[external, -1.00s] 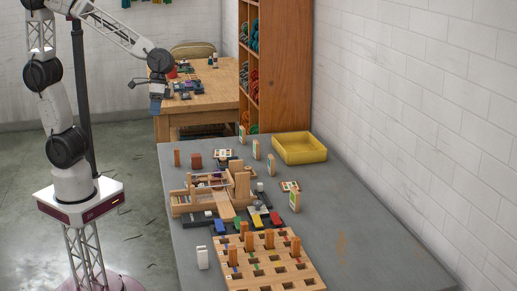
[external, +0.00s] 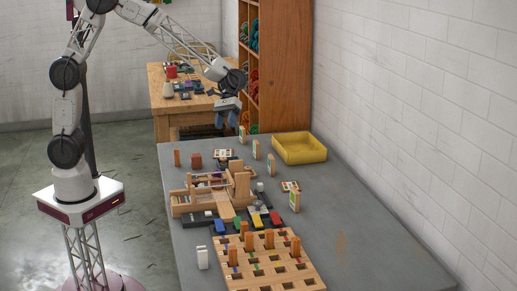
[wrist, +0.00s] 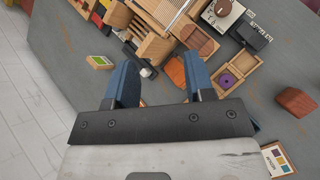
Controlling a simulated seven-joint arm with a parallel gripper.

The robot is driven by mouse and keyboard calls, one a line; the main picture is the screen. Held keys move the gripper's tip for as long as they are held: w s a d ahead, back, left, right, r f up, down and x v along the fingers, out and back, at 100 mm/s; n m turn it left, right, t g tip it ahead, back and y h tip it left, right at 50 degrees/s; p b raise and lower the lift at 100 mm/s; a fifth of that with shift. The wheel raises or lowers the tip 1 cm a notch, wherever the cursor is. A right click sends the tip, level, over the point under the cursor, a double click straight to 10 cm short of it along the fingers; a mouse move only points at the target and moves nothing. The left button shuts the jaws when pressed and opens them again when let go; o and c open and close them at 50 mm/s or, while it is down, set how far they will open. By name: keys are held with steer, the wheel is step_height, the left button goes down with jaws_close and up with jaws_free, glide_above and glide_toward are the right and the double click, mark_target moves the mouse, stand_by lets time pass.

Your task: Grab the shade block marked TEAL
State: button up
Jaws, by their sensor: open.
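My gripper (external: 227,120) hangs above the far end of the grey table in the external view. In the wrist view its two blue fingers (wrist: 160,80) are apart, with nothing between them. No block can be read as TEAL. Small upright blocks with pale labelled faces stand on the table, such as one near my gripper (external: 242,134), one further forward (external: 256,149) and one at the right (external: 295,200).
A wooden loom-like frame (external: 205,197) stands mid-table, with coloured pieces beside it. A wooden peg board (external: 262,281) with orange pegs is in front. A yellow tray (external: 322,156) sits at the back right. The table's right side (external: 380,240) is clear.

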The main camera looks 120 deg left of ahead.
steer(key=w+a+f+n+t+h, duration=0.1)
steer(key=a+f+n, duration=0.15)
steer(key=a, duration=0.35)
steer(key=w+a+f+n+t, duration=0.2)
steer(key=a+f, duration=0.2)
steer(key=a, duration=0.3)
steer(key=n+t, duration=0.3)
steer(key=n, duration=0.1)
glide_toward(271, 155)
steer(key=shift+h, duration=0.3)
steer(key=shift+f, duration=0.1)
steer(key=shift+x, duration=3.4)
steer(key=shift+x, duration=2.6)
steer(key=shift+a, duration=0.1)
